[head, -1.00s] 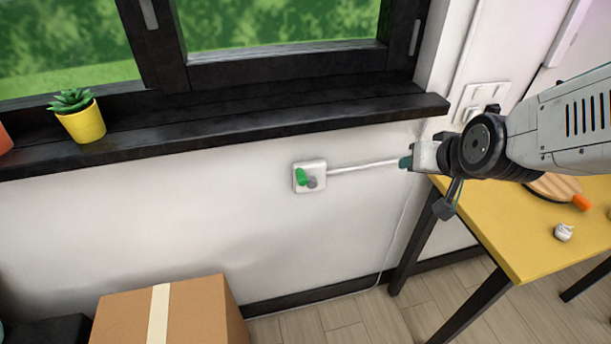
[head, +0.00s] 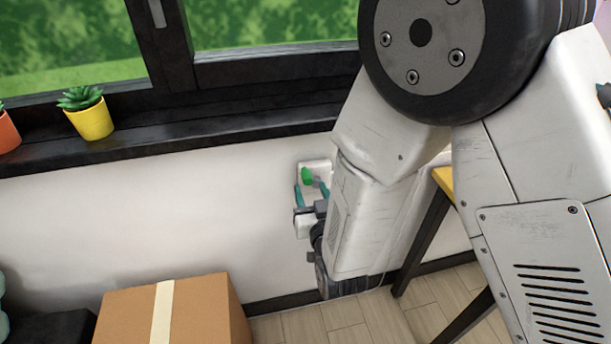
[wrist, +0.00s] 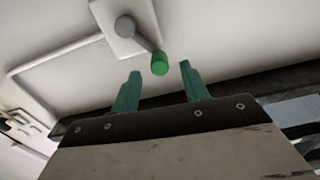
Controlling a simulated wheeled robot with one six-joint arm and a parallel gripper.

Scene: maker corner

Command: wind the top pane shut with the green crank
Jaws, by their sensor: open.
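The green crank handle (head: 307,176) sits on a white wall plate (head: 312,166) below the window sill. In the wrist view the green knob (wrist: 160,64) stands at the end of a grey arm from a round grey hub (wrist: 125,27). My gripper (head: 313,194) is just below the crank, its teal fingers pointing up toward it. In the wrist view my gripper (wrist: 161,80) is open, with the knob just beyond the fingertips and roughly midway between them, not gripped. The dark window frame (head: 275,65) shows only its lower part; the top pane is out of view.
The dark sill (head: 200,134) juts out above the crank and holds a yellow pot (head: 91,121) and an orange pot (head: 7,132). A cardboard box (head: 205,312) stands on the floor below left. A yellow table (head: 444,181) is mostly hidden behind my arm.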

